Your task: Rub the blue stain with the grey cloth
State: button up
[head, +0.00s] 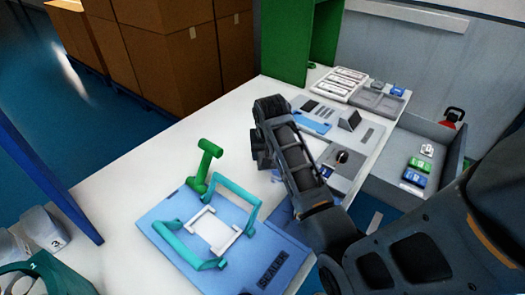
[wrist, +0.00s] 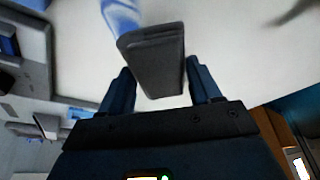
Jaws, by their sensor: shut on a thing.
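The grey cloth (wrist: 152,60) is a dark folded pad between the two fingers of my gripper (wrist: 160,74) in the wrist view. My gripper is shut on it. The blue stain (wrist: 122,16) is a light blue streak on the white table at the top of the wrist view. Its lower end meets the cloth's far left corner in the picture; I cannot tell whether the cloth touches the table. In the head view my arm hides most of the gripper and the cloth. A small blue patch (head: 277,175) shows beside my arm there.
A blue sealer fixture (head: 160,225) with teal handles and a green lever (head: 204,163) stands left of my arm. A grey panel with trays (head: 343,85) lies at the back right, beside an open drawer (head: 390,165). The table's left part is clear.

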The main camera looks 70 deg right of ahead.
jog(key=shift+s+a+r, duration=0.1)
jog(key=shift+s+a, duration=0.2)
jog(key=shift+s, duration=1)
jog(key=shift+s+a+r, duration=0.1)
jog(key=shift+s+a, duration=0.25)
jog(key=shift+s, duration=0.95)
jog(key=shift+s+a, duration=0.3)
jog(key=shift+s, duration=1)
notch_tip(320, 180, up, 6)
jog(key=shift+r, duration=0.1)
notch_tip(320, 180, up, 3)
jog(key=shift+f, duration=0.1)
jog(key=shift+s, duration=0.1)
